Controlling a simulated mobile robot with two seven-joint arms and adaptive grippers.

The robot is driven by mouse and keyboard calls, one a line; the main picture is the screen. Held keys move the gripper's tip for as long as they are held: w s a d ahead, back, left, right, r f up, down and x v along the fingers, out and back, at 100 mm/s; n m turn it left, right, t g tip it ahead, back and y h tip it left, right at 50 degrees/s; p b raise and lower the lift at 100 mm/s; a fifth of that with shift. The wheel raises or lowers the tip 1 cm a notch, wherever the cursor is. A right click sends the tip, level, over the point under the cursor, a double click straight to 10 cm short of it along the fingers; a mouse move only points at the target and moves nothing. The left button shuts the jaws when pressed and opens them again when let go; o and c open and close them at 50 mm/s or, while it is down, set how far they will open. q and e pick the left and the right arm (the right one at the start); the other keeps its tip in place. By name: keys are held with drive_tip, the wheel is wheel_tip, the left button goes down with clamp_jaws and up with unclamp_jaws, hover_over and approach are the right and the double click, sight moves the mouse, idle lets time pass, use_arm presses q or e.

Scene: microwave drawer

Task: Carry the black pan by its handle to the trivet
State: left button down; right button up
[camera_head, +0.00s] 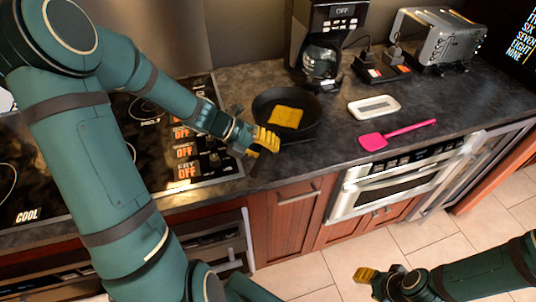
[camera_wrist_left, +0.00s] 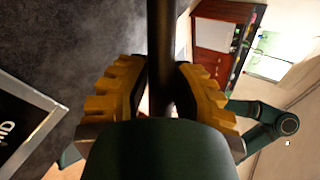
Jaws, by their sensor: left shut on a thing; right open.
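The black pan (camera_head: 304,132) is over the counter beside the cooktop, with a flat yellow square piece (camera_head: 286,117) in it. I cannot tell if the pan touches the counter. My left gripper (camera_head: 266,140) is shut on the pan's handle, whose dark end shows below the fingers. In the left wrist view the dark handle (camera_wrist_left: 162,45) runs between the yellow fingers (camera_wrist_left: 160,92). A white rectangular piece with a grey middle (camera_head: 374,108) lies right of the pan; it may be the trivet. My right gripper (camera_head: 369,274) is open and empty, low over the floor.
A coffee maker (camera_head: 322,40) stands behind the pan, and a toaster (camera_head: 436,38) stands at the back right. A pink spatula (camera_head: 396,135) lies near the front edge. The black cooktop (camera_head: 150,108) is at the left. Some counter between pan and white piece is clear.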

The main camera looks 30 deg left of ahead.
use_arm(q)
drive_tip(key=shift+f, duration=1.15)
drive_tip(key=shift+b, duration=0.3)
drive_tip(key=c, duration=0.9)
unclamp_jaws()
drive_tip(key=shift+f, duration=0.15)
drive_tip(key=shift+o, duration=0.2)
drive_tip(key=shift+r, duration=0.2)
drive_tip(key=p+v, duration=0.2)
drive_tip(key=v, duration=1)
drive_tip(key=shift+p, duration=0.3)
